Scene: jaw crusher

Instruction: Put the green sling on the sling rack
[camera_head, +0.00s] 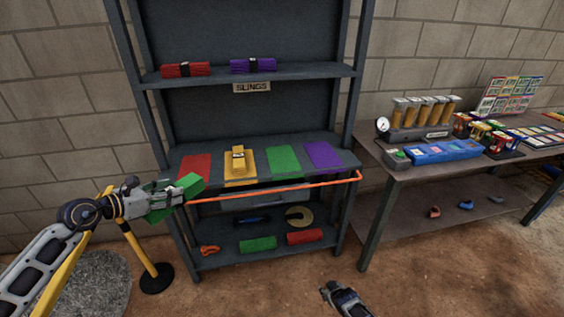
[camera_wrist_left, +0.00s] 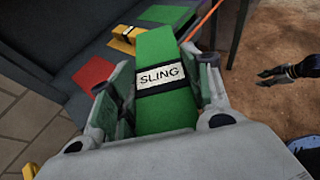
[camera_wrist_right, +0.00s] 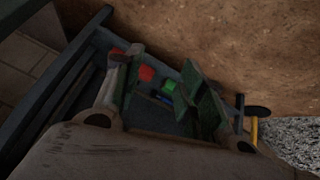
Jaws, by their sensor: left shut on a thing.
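My left gripper (camera_head: 172,194) is shut on the green sling (camera_head: 190,186), left of the rack's front. The left wrist view shows the sling (camera_wrist_left: 165,110) between the fingers, with a black band and a white "SLING" label. The sling rack (camera_head: 352,71) has a middle shelf with red (camera_head: 194,168), yellow (camera_head: 231,174), green (camera_head: 284,161) and purple (camera_head: 323,155) patches. A yellow sling (camera_head: 238,158) lies on the yellow patch; the green patch is bare. My right gripper (camera_head: 338,291) is low in front of the rack. Its fingers (camera_wrist_right: 160,85) are apart and empty.
An orange bar (camera_head: 280,188) crosses the rack's front below the middle shelf. The upper shelf holds red (camera_head: 186,70) and purple (camera_head: 252,66) slings. The bottom shelf holds a green roll (camera_head: 258,244) and a red roll (camera_head: 305,237). A post with a black base (camera_head: 157,278) stands at left.

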